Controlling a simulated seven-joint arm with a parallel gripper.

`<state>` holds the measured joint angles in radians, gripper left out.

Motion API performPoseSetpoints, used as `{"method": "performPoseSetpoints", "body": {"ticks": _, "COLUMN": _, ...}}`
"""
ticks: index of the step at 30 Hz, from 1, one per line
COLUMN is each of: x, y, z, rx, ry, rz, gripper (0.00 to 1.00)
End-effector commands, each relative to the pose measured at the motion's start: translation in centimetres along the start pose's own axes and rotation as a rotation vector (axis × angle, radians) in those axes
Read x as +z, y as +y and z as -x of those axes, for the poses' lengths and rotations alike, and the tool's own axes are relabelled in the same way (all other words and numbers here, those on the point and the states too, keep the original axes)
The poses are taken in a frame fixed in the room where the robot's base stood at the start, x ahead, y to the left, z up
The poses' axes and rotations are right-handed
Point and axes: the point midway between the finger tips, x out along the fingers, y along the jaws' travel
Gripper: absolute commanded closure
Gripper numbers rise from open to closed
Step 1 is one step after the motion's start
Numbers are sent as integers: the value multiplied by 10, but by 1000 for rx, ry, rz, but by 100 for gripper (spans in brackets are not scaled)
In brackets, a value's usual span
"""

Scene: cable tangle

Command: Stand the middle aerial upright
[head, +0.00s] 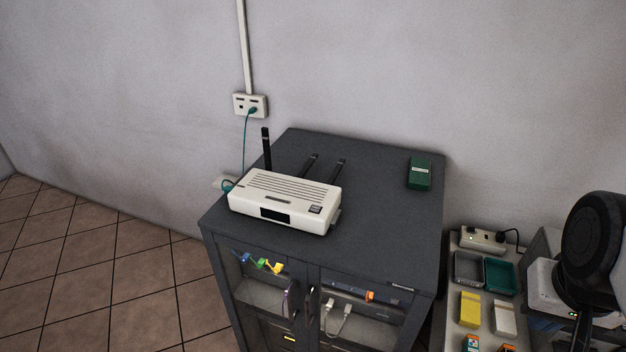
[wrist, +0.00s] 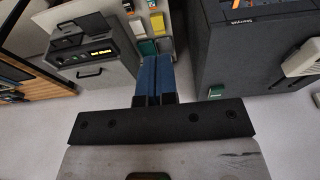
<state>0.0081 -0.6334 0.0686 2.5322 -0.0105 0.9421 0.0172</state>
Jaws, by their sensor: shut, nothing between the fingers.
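The white router (head: 285,201) sits on the dark cabinet top, with three black aerials along its back edge. The left aerial (head: 266,149) stands upright. The middle aerial (head: 309,165) leans well back, away from the router's front. The right aerial (head: 337,172) leans back in much the same way. In the wrist view, part of the router (wrist: 302,58) shows at the right edge; I cannot make out the middle aerial there. My gripper (wrist: 154,62) has blue fingers pressed together, empty, off to the side of the cabinet and well apart from the router. The head view does not show its fingers.
A green box (head: 419,174) lies on the cabinet top (head: 385,215) at back right. A teal cable (head: 245,140) runs from the wall socket (head: 250,105) down behind the router. A lower bench at right holds trays (head: 499,277), a yellow box (head: 469,309) and a power strip (head: 482,240).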

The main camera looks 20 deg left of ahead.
Motion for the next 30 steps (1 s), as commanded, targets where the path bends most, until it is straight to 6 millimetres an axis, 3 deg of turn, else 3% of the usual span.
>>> {"method": "performPoseSetpoints", "body": {"ticks": 7, "x": 0, "y": 0, "z": 0, "rx": 0, "ry": 0, "rz": 0, "gripper": 100}}
{"method": "performPoseSetpoints", "body": {"ticks": 16, "x": -11, "y": -3, "z": 3, "rx": -2, "ry": -4, "rz": 1, "gripper": 56}}
{"method": "performPoseSetpoints", "body": {"ticks": 17, "x": -14, "y": -4, "z": 4, "rx": -3, "ry": -5, "rz": 1, "gripper": 55}}
{"method": "performPoseSetpoints", "body": {"ticks": 23, "x": -46, "y": -16, "z": 9, "rx": -10, "ry": -19, "rz": 3, "gripper": 55}}
{"method": "performPoseSetpoints", "body": {"ticks": 30, "x": -100, "y": -40, "z": 16, "rx": -20, "ry": -40, "rz": 4, "gripper": 55}}
